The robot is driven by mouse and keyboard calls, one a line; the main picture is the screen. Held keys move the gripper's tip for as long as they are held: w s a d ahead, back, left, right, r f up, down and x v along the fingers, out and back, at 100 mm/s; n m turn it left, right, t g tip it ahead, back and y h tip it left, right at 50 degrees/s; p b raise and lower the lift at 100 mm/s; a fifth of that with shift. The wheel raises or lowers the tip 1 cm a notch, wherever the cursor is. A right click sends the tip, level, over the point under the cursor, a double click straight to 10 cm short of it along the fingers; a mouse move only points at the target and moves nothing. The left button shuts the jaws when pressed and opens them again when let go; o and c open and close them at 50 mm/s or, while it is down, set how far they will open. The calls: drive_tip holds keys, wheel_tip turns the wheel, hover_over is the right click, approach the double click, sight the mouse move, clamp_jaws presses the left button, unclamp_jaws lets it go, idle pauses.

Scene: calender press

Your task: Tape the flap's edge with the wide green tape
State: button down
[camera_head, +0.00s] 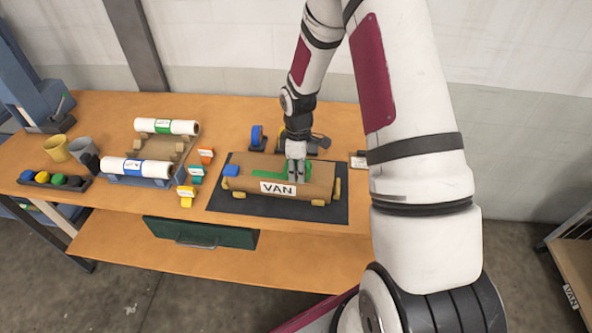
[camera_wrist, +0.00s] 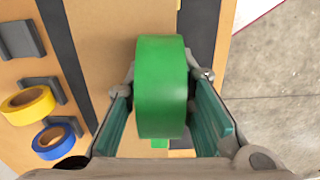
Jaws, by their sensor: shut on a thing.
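My gripper (camera_head: 296,172) is low over the brown parcel (camera_head: 316,180) with the VAN label (camera_head: 278,188). In the wrist view my gripper (camera_wrist: 160,88) is shut on the wide green tape roll (camera_wrist: 160,90), one finger on each side. Green also shows on the parcel's top (camera_head: 268,173), beside and left of the fingers. A small green patch (camera_wrist: 159,144) shows below the roll in the wrist view. The flap's edge is hard to make out; the roll and fingers hide part of the parcel, and I cannot tell whether the roll touches it.
The parcel sits on a dark mat (camera_head: 222,208). A blue tape roll (camera_wrist: 54,142) and a yellow one (camera_wrist: 28,104) stand beside it. A blue piece (camera_head: 231,170) is at the parcel's left end. White rolls (camera_head: 166,126), small coloured tags (camera_head: 206,155) and mugs (camera_head: 56,148) stand further left.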

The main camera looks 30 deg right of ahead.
sight(311, 168)
drive_tip(key=shift+d, duration=0.15)
drive_tip(key=shift+s+d+f, duration=0.1)
drive_tip(key=shift+s+d, duration=0.2)
drive_tip(key=shift+s, duration=0.05)
drive_tip(key=shift+s+d, duration=0.1)
drive_tip(key=shift+d, duration=0.05)
idle(0.5)
drive_tip(key=shift+s+d+p, duration=0.25)
drive_tip(key=shift+d+p, duration=0.05)
drive_tip(key=shift+p, duration=0.05)
drive_tip(key=shift+d, duration=0.15)
drive_tip(key=shift+s+d, duration=0.35)
idle(0.5)
drive_tip(key=shift+s+d, duration=0.1)
drive_tip(key=shift+s, duration=0.05)
drive_tip(key=shift+s+d, duration=0.25)
drive_tip(key=shift+d, duration=0.1)
